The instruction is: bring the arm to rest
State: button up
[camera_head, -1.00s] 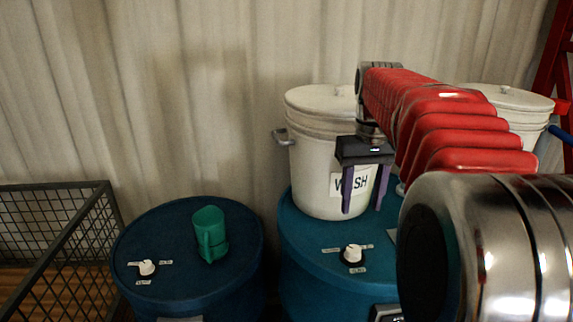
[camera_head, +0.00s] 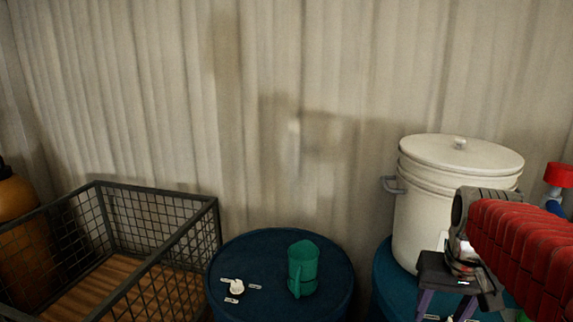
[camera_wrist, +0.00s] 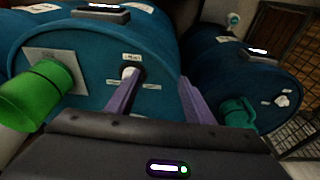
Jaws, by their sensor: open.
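My gripper (camera_head: 447,306) is at the lower right of the head view, in front of the white lidded bucket (camera_head: 430,208). Its purple fingers are apart, with nothing between them, and their tips are cut off by the frame's bottom edge. In the wrist view my gripper (camera_wrist: 155,95) shows open and empty, with a blue tank (camera_wrist: 95,60) beyond the fingers. My red-sleeved arm reaches in from the right edge of the head view.
A green jug (camera_head: 302,268) stands on a dark blue tank (camera_head: 262,255), beside a white knob (camera_head: 236,287). A wire-mesh cage (camera_head: 150,262) stands at left, with an orange container (camera_head: 14,200) behind it. A green cylinder (camera_wrist: 38,97) shows in the wrist view.

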jog(key=s+a+f+n+t, duration=0.2)
jog(key=s+a+n+t, duration=0.1)
jog(key=s+a, duration=0.7)
jog(key=a, duration=0.3)
jog(key=shift+s+a+y, duration=0.2)
jog(key=shift+a+y, duration=0.1)
jog(key=shift+y, duration=0.1)
jog(key=shift+f, duration=0.1)
dwell(0.6)
